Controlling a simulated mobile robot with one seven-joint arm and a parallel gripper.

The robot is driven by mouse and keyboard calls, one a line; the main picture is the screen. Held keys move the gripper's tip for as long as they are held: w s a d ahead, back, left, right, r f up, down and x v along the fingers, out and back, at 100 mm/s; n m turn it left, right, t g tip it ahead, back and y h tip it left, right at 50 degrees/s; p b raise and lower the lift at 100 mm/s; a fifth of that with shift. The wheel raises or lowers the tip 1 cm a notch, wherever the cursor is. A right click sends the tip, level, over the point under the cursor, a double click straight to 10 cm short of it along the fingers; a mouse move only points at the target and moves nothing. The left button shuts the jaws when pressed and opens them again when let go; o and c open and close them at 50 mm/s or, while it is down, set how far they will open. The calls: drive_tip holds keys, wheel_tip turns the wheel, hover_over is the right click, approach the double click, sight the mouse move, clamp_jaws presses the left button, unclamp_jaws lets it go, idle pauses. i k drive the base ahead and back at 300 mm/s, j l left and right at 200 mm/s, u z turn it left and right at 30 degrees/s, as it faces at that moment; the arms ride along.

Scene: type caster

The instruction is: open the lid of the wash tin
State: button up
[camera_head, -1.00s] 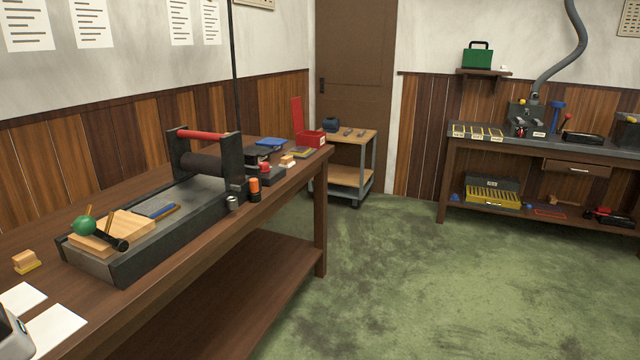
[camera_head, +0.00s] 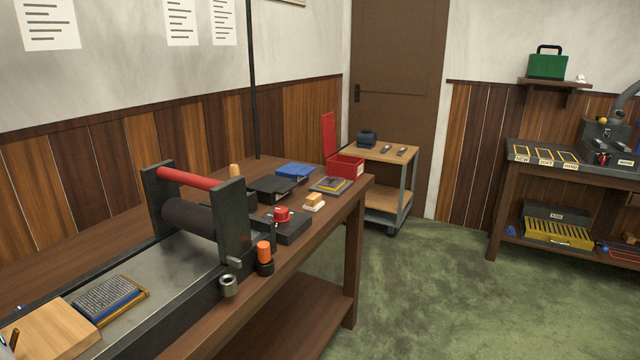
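A red box (camera_head: 345,166) with a small pale label stands at the far right end of the left workbench. It looks like the wash tin. A flat red panel (camera_head: 329,136) stands upright at its back left, like a raised lid. I cannot make out the hinge or what is inside the box. My gripper is not in view.
The workbench (camera_head: 290,253) holds a press with a red bar (camera_head: 190,179), a black case (camera_head: 271,188), a blue case (camera_head: 294,171) and a red-knobbed block (camera_head: 284,225). A wheeled cart (camera_head: 382,154) stands behind the bench end. Green floor (camera_head: 420,290) is clear at right.

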sight(292, 169)
drive_tip(key=i+l+u, duration=0.15)
drive_tip(key=i+l, duration=0.2)
drive_tip(key=i, duration=0.15)
drive_tip(key=i+l+u, duration=0.2)
drive_tip(key=i+l, duration=0.2)
drive_tip(key=l, duration=0.25)
drive_tip(key=i+l+u, duration=0.1)
drive_tip(key=l, duration=0.25)
drive_tip(key=i+l+u, duration=0.1)
drive_tip(key=l, duration=0.25)
drive_tip(key=i+l+u, duration=0.1)
drive_tip(key=i+l, duration=0.15)
drive_tip(key=l, duration=0.15)
drive_tip(key=i+l+u, duration=0.1)
drive_tip(key=l, duration=0.25)
drive_tip(key=i+l+u, duration=0.1)
drive_tip(key=l, duration=0.3)
drive_tip(key=i+l, duration=0.2)
drive_tip(key=l, duration=0.2)
drive_tip(key=i+j+u, duration=0.1)
drive_tip(key=i+j, duration=0.65)
drive_tip(key=i, duration=0.1)
